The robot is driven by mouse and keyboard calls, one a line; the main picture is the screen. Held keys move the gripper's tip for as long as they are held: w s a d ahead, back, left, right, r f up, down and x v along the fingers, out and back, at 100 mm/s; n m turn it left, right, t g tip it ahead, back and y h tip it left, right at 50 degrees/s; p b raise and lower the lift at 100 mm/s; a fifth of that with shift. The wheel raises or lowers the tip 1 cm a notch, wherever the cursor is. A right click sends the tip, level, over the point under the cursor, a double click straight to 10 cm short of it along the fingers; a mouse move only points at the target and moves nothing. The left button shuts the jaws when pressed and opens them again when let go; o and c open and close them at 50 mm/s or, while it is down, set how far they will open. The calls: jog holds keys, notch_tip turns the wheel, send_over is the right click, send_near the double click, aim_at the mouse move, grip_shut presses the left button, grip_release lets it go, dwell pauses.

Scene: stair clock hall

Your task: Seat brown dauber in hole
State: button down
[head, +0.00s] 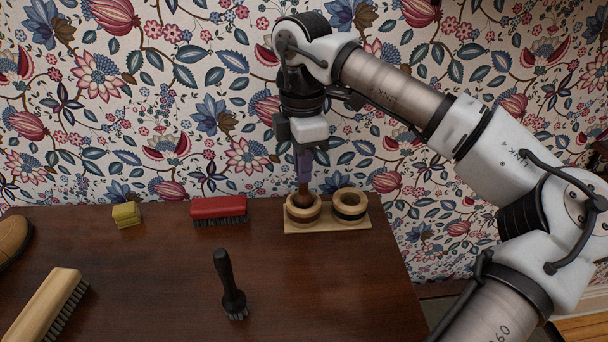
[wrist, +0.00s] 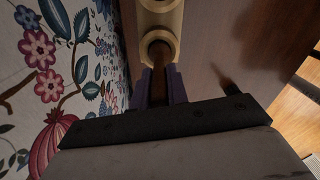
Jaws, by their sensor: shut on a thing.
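The brown dauber (head: 303,188) is upright in my gripper (head: 304,165), which points straight down and is shut on it. Its lower end is at the opening of the left wooden ring (head: 304,213) of a two-hole holder (head: 328,225). The right ring (head: 350,213) has a dark band and looks empty. In the wrist view the brown dauber (wrist: 158,85) sits between the purple fingers of my gripper (wrist: 160,78), its far end within the ring (wrist: 170,27). How deep it sits is hidden.
A red brush (head: 219,208) and a yellow block (head: 126,214) lie left of the holder on the dark table (head: 160,280). A black-handled brush (head: 228,275) is nearer the front. A wooden brush (head: 45,305) and a brown shoe (head: 12,238) are at left. Flowered wall (head: 215,110) stands close behind.

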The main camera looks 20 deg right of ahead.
jog(key=shift+d+f, duration=0.1)
jog(key=shift+f, duration=0.55)
jog(key=shift+r, duration=0.2)
jog(key=shift+f, duration=0.2)
jog(key=c, duration=1.4)
grip_release()
jog(key=shift+o, duration=0.2)
notch_tip(320, 180, up, 12)
jog(key=shift+r, duration=0.2)
